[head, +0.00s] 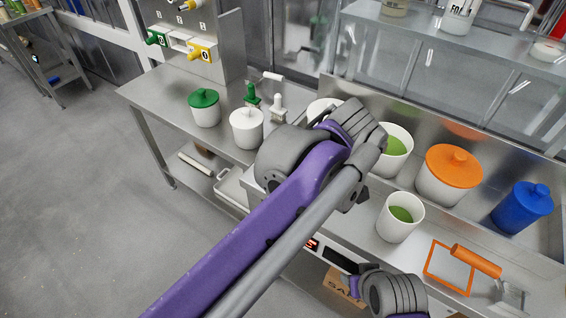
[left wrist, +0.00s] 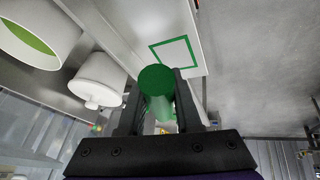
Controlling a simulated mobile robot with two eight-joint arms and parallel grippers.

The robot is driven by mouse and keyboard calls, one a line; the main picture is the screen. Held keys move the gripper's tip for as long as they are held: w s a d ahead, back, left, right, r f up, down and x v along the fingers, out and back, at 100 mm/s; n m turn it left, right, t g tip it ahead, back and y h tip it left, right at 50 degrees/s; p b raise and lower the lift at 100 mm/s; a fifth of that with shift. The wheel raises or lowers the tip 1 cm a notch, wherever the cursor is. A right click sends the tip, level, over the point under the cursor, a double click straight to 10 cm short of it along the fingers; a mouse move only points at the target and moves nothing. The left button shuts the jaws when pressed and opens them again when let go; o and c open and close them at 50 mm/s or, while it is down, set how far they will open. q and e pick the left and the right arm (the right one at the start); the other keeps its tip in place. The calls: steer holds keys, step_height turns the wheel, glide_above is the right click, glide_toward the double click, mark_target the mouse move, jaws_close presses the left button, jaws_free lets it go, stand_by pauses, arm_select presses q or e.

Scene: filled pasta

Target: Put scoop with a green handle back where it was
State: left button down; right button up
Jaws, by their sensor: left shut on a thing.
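In the left wrist view my left gripper (left wrist: 154,106) is shut on the green handle (left wrist: 158,78) of the scoop. The round end of the handle faces the camera, and the rest of the scoop is hidden. A green square outline (left wrist: 168,41) lies on the pale surface just beyond the handle in that view. The handle's end looks close to the outline's near side, but I cannot tell its height above it. In the head view my left arm covers the middle of the counter and hides my left gripper, the scoop and the outline.
An open white tub (head: 400,230) with green contents stands right of my arm. An orange-lidded tub (head: 450,178) and a blue tub (head: 520,210) stand farther right. A green-lidded tub (head: 205,108) stands left.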

arm_select(q)
step_height(320, 180, down, 6)
steer(key=shift+s+r+b, duration=0.1)
steer(key=shift+b, duration=0.3)
steer(key=shift+f+b, duration=0.3)
steer(key=shift+f, duration=1.75)
steer(key=c, duration=0.6)
jaws_free()
steer(key=p+v, duration=0.1)
steer(key=v, duration=1.1)
steer(key=shift+p, duration=0.3)
steer(key=shift+a, duration=0.15)
